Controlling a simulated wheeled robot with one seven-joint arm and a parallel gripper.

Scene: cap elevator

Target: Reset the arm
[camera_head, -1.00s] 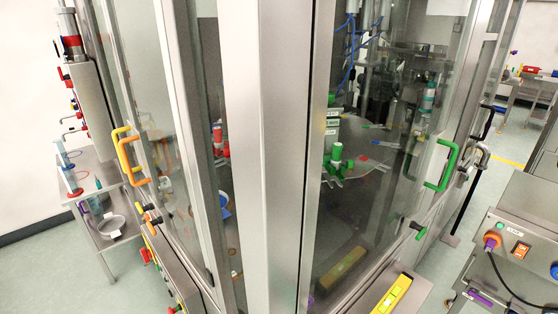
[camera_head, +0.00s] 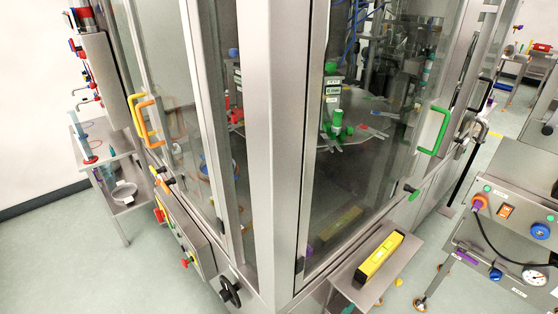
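My gripper and arm do not show in the head view, so its opening and what it may hold cannot be seen. The view is filled by a steel-framed machine cabinet (camera_head: 268,150) with glass doors. A green handle (camera_head: 433,131) is on the right door and orange and yellow handles (camera_head: 148,122) are on the left side. Both glass doors look shut. Behind the right glass stands a green part (camera_head: 337,126) on the machine's deck.
A yellow level (camera_head: 381,254) lies on a steel shelf at the front right. A control panel cart (camera_head: 510,225) with a gauge stands at the right. A steel side table (camera_head: 115,170) stands at the left. Floor is clear at the lower left.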

